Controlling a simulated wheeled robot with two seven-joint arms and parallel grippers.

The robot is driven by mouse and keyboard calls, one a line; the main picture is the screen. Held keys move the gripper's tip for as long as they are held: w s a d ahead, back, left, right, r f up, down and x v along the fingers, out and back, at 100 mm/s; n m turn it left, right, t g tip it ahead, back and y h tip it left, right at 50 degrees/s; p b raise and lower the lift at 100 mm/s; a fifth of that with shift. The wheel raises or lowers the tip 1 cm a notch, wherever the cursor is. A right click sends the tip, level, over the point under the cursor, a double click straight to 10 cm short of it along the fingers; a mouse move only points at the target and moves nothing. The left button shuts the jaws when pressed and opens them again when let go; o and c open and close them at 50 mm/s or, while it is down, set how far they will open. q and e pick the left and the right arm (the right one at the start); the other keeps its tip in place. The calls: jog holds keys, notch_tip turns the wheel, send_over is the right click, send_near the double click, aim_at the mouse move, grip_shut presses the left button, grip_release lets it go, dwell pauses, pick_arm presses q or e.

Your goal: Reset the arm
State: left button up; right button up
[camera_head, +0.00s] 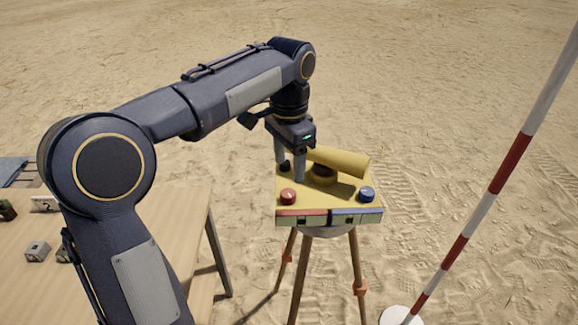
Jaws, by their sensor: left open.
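My left arm comes in from the left and bends down over a yellow instrument box on a tripod. My left gripper (292,172) is open, with its fingers pointing down at the left part of the box top (343,196). I cannot tell whether the fingertips touch the box. A yellow cylinder (345,163) lies on a dark round mount, just right of the fingers. A red knob (288,196) and a blue knob (367,194) sit at the front corners. My right gripper is not in view.
A wooden table (190,215) stands at the left, with small grey blocks (38,251) on it, partly hidden by my arm. A red and white pole (487,205) stands on a white base (400,316) at the right. Open sand lies behind.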

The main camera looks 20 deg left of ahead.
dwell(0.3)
pick_arm(q)
jog(key=s+f+n+t+h, duration=0.2)
jog(key=s+f+n, duration=0.2)
jog(key=s, duration=0.7)
jog(key=s+d+f+n+t+h, duration=0.1)
jog(key=s+f+n+t, duration=0.2)
jog(key=s, duration=0.9)
notch_tip(320, 180, down, 4)
jog(key=shift+d+r+n+t+h, duration=0.3)
jog(key=shift+n+h, duration=0.1)
jog(key=shift+n, duration=0.3)
